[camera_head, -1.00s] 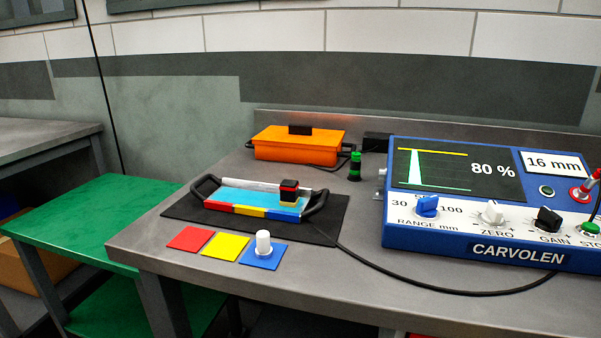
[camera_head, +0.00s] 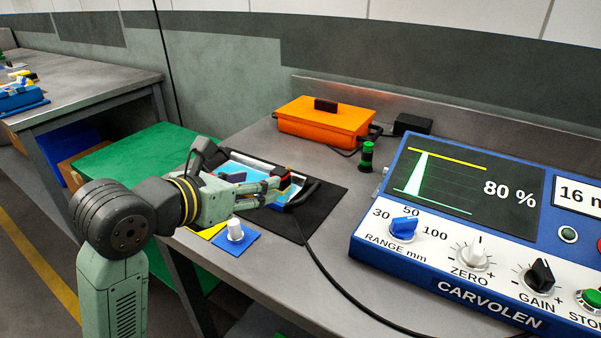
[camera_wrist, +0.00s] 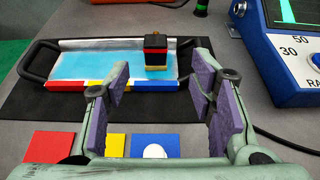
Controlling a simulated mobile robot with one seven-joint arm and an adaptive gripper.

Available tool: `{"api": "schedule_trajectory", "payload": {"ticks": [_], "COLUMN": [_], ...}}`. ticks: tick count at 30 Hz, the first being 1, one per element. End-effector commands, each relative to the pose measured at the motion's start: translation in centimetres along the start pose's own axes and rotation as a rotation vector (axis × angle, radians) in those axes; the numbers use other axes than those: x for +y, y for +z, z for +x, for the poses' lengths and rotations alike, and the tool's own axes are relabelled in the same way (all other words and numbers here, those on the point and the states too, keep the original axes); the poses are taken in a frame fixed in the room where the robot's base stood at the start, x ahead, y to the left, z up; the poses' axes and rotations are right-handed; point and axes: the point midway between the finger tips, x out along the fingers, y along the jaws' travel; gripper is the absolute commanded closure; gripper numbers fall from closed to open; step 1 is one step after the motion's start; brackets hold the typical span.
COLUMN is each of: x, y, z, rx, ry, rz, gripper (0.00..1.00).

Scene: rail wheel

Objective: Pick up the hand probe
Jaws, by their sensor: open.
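A small upright block with a black top, a red band and a yellowish base (camera_wrist: 156,50), which appears to be the hand probe, stands at the right end of the shallow tray (camera_wrist: 62,84) with a light-blue surface. My gripper (camera_wrist: 157,82) is open and empty. In the head view my gripper (camera_head: 272,186) reaches in from the left over the tray and partly hides the block.
The tray lies on a black mat (camera_head: 325,205). Red (camera_wrist: 52,146), yellow and blue cards lie in front, a white knob (camera_head: 235,230) on the blue one. A blue instrument (camera_head: 375,245) stands right, its cable crossing the bench. An orange case (camera_head: 320,123) is behind.

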Motion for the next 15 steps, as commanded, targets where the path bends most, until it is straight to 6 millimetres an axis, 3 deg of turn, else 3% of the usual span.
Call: {"api": "schedule_trajectory", "payload": {"ticks": [6, 15], "x": [-0.1, 0.1], "y": [0.1, 0.3], "z": [3.5, 6.1], "rx": [0.002, 0.0], "ry": [-0.006, -0.006], "rz": [-0.003, -0.004], "gripper": [0.5, 0.5]}}
